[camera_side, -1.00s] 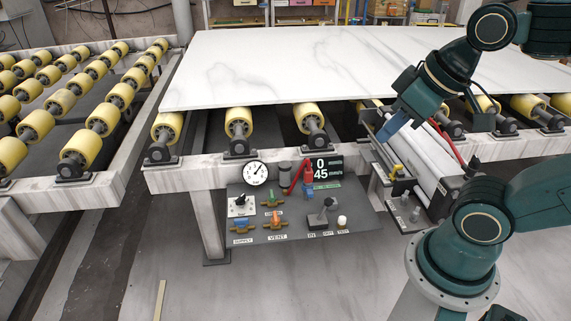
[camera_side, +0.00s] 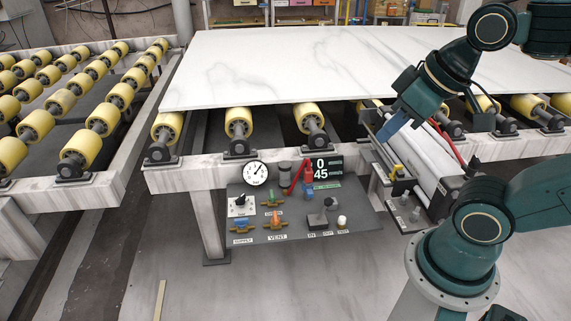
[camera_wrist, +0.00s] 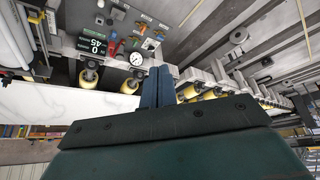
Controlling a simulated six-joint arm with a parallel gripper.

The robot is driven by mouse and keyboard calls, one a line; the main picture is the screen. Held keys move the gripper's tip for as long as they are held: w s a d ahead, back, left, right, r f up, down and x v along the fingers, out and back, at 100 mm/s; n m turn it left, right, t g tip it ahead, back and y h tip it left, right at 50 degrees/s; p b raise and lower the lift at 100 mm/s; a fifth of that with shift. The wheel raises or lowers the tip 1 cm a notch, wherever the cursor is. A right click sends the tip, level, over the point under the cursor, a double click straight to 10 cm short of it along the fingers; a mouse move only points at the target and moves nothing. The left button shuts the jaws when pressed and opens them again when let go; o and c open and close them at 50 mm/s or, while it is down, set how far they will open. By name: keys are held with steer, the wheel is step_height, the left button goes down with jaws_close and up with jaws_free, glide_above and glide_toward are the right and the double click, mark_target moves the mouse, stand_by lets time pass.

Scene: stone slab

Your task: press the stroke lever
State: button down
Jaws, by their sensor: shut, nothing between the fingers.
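The stroke lever appears to be the black-knobbed lever (camera_side: 329,204) on a grey block at the right part of the dark control panel (camera_side: 262,237). Labels below it are too small to read surely. My gripper (camera_side: 387,133) is at the upper right of the panel in the side view, beside the white roller unit, well apart from the lever. In the wrist view its blue fingers (camera_wrist: 158,86) are together and empty. The panel also shows upside down in the wrist view, at the upper left.
The panel also carries a round gauge (camera_side: 256,173), a number display (camera_side: 327,169), a red lever and several small valves. A white slab (camera_side: 330,65) lies on yellow rollers behind. The white roller unit (camera_side: 425,165) is right of the panel. Space above the panel's front is clear.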

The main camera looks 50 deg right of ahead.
steer(key=shift+w, duration=0.1)
steer(key=w+d+f+m+g, duration=0.3)
steer(key=w+d+f+m, duration=0.8)
steer(key=w+d+m, duration=0.5)
steer(key=d+f+m+g, duration=0.1)
steer(key=d+f+m, duration=0.4)
steer(key=f, duration=0.8)
steer(key=d+f+m+g, duration=0.1)
steer(key=d+f+m, duration=0.5)
steer(key=f, duration=0.6)
steer(key=shift+s+d+f, duration=0.4)
steer(key=shift+d, duration=0.1)
